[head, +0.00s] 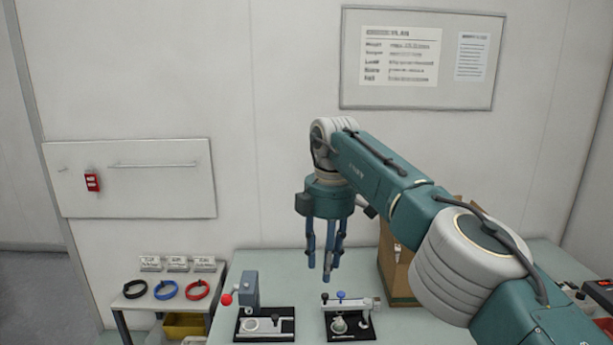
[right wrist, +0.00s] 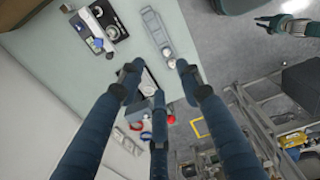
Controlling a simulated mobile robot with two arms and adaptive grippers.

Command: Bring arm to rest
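My right gripper (head: 330,262) hangs fingers-down in the air above the work table (head: 265,262). In the right wrist view (right wrist: 158,84) its several blue fingers are spread apart with nothing between them. The right arm reaches in from the lower right of the head view, bent at the elbow. The left arm is not in the head view. A teal gripper with dark fingers, apparently my left one (right wrist: 283,25), shows at the upper right of the right wrist view, too small to read clearly.
A press fixture with a red ball lever (head: 227,299) and a fixture with a blue knob (head: 341,295) stand on the table below. A cardboard box (head: 395,272) is close behind the arm. A side stand holds black, blue (head: 166,290) and red rings.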

